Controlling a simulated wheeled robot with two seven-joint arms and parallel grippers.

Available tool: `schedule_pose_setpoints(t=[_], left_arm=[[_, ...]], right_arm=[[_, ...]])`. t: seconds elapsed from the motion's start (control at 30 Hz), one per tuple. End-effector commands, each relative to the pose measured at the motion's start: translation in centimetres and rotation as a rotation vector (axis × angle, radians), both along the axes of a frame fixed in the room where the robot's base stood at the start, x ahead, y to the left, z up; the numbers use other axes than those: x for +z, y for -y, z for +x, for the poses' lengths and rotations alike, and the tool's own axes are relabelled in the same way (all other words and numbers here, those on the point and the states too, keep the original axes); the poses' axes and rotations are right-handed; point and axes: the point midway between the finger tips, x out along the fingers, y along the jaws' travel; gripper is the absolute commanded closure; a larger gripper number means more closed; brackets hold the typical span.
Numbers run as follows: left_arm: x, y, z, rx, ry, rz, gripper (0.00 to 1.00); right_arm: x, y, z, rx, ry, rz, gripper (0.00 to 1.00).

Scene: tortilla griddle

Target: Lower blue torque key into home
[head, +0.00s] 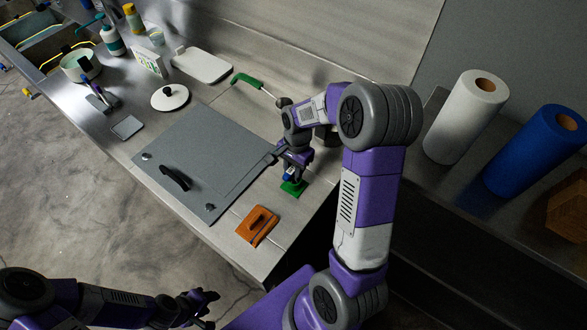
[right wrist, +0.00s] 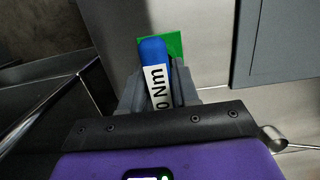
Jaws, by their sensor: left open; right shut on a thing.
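The blue torque key (right wrist: 152,52) is held between the jaws of my right gripper (right wrist: 160,90), with a white label reading "0 Nm" facing the wrist camera. In the head view the key is a small blue patch (head: 289,174) at my right gripper (head: 291,168). A green square (head: 294,188) lies on the counter just below the key; it also shows behind the key's end in the right wrist view (right wrist: 175,42). I cannot tell whether the key touches it. My left gripper (head: 206,304) is open and empty, low at the left, away from the counter.
A grey griddle plate with a black handle (head: 176,179) lies left of my right gripper. A green-handled tool (head: 247,80) lies behind. White and blue rolls (head: 466,118) (head: 537,150) stand at the right.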

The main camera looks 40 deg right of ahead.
Motion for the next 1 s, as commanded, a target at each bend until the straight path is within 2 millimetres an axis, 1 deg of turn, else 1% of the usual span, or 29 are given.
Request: schedule_pose_setpoints(t=[0.03, 0.2, 0.47, 0.57, 0.67, 0.8, 0.9, 1.0], left_arm=[[0.0, 0.0, 0.0, 0.000, 0.000, 0.000, 0.54], [0.0, 0.0, 0.0, 0.000, 0.000, 0.000, 0.54], [0.0, 0.0, 0.0, 0.000, 0.000, 0.000, 0.54], [0.1, 0.0, 0.0, 0.000, 0.000, 0.000, 0.54], [0.3, 0.0, 0.0, 0.000, 0.000, 0.000, 0.54], [0.7, 0.0, 0.0, 0.000, 0.000, 0.000, 0.54], [0.9, 0.0, 0.0, 0.000, 0.000, 0.000, 0.54], [1.0, 0.0, 0.0, 0.000, 0.000, 0.000, 0.54]], right_arm=[[0.0, 0.0, 0.0, 0.000, 0.000, 0.000, 0.67], [0.0, 0.0, 0.0, 0.000, 0.000, 0.000, 0.41], [0.0, 0.0, 0.0, 0.000, -0.001, 0.000, 0.40], [0.6, 0.1, 0.0, 0.000, 0.001, -0.001, 0.40], [1.9, 0.2, 0.1, 0.000, 0.003, -0.001, 0.40], [4.5, 0.5, 0.2, 0.000, 0.005, -0.002, 0.40], [5.9, 0.7, 0.2, 0.000, 0.003, -0.001, 0.40], [7.0, 0.8, 0.3, 0.000, 0.002, 0.000, 0.40]])
